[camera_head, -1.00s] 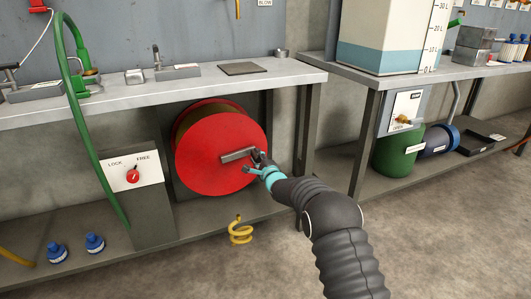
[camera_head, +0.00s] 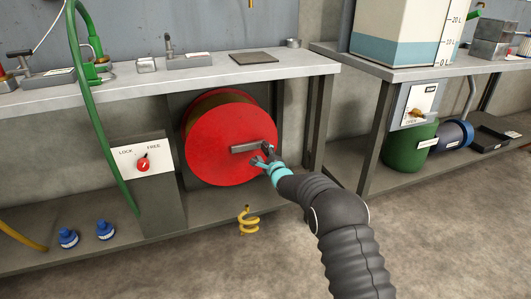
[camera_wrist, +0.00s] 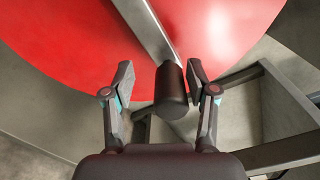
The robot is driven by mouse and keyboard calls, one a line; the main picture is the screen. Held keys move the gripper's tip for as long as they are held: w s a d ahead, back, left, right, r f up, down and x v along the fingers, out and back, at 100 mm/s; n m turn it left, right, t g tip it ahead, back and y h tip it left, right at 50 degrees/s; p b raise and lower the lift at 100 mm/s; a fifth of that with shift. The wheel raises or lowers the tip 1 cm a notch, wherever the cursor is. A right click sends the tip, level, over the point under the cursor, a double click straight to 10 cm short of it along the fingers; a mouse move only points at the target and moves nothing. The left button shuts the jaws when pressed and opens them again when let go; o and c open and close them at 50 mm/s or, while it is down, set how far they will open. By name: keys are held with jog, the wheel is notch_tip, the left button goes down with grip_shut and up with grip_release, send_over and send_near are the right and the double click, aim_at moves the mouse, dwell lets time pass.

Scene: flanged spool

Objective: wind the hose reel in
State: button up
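The red hose reel (camera_head: 222,150) is mounted under the bench, its flange facing me. A grey crank arm (camera_head: 246,148) runs across the flange to the right. In the wrist view the crank arm (camera_wrist: 150,30) ends in a dark cylindrical handle (camera_wrist: 171,92). My gripper (camera_head: 266,156) is at the handle end of the crank. In the wrist view my gripper (camera_wrist: 160,85) is open, with one finger on each side of the handle and gaps showing. The green hose (camera_head: 84,110) hangs from the bench top to the lower left. The lock/free switch (camera_head: 143,163) has a red knob.
Blue-capped bottles (camera_head: 106,230) stand at left. Bench legs (camera_head: 313,130) are close to the right of the reel. A green drum (camera_head: 405,147) sits farther right. Floor in front is clear.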

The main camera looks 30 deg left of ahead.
jog(key=shift+w+d, duration=0.35)
jog(key=shift+d, duration=0.1)
jog(key=shift+s+d+r, duration=0.1)
jog(key=shift+s+d, duration=0.2)
jog(key=shift+d, duration=0.15)
jog(key=v, duration=1.1)
jog(key=shift+a, duration=0.15)
jog(key=shift+s, duration=0.15)
